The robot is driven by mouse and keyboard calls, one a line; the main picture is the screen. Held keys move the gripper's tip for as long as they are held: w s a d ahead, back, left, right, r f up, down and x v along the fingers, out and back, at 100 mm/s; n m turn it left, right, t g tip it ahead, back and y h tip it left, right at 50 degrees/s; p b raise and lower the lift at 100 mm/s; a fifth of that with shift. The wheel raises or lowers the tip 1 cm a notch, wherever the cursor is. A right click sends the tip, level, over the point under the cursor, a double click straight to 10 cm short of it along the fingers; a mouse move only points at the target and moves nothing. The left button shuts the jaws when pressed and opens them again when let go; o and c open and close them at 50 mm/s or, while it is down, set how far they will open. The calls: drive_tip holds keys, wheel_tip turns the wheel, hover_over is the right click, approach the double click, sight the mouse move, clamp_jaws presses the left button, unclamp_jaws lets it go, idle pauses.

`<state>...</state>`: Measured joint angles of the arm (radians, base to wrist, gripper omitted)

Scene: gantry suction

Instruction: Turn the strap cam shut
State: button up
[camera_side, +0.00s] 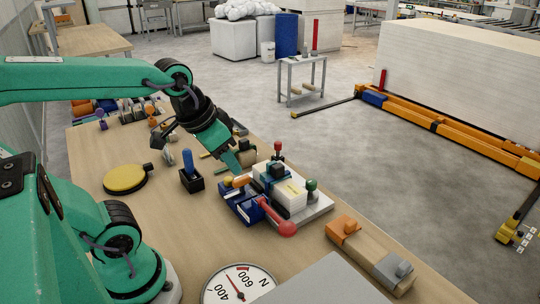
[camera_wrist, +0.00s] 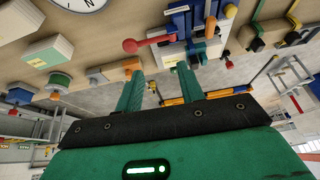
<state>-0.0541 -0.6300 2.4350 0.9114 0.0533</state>
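A white stacked block (camera_side: 290,194) sits on a light grey base plate, with a teal strap (camera_side: 262,184) and a dark piece on top. A blue clamp body (camera_side: 245,208) stands at its left, and a lever with a red ball end (camera_side: 286,229) points toward the front right. The lever's red ball also shows in the wrist view (camera_wrist: 130,46), out to the left. I cannot tell for sure which part is the strap cam. My gripper (camera_side: 234,168) is above the back left of this fixture.
A red-knobbed post (camera_side: 278,149) and a green knob (camera_side: 311,186) rise from the fixture. A blue-handled tool in a black holder (camera_side: 189,170), a yellow disc (camera_side: 125,178) and a dial gauge (camera_side: 238,286) are on the table. A wooden block with an orange clip (camera_side: 343,225) lies front right.

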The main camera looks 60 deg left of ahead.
drive_tip(key=w+a+f+g, duration=0.2)
drive_tip(key=w+a+f, duration=0.1)
drive_tip(key=w+a, duration=0.3)
drive_tip(key=g, duration=0.3)
hover_over(241, 178)
wheel_tip(241, 178, down, 6)
drive_tip(key=shift+f, duration=0.15)
drive_tip(key=shift+f, duration=3.75)
clamp_jaws()
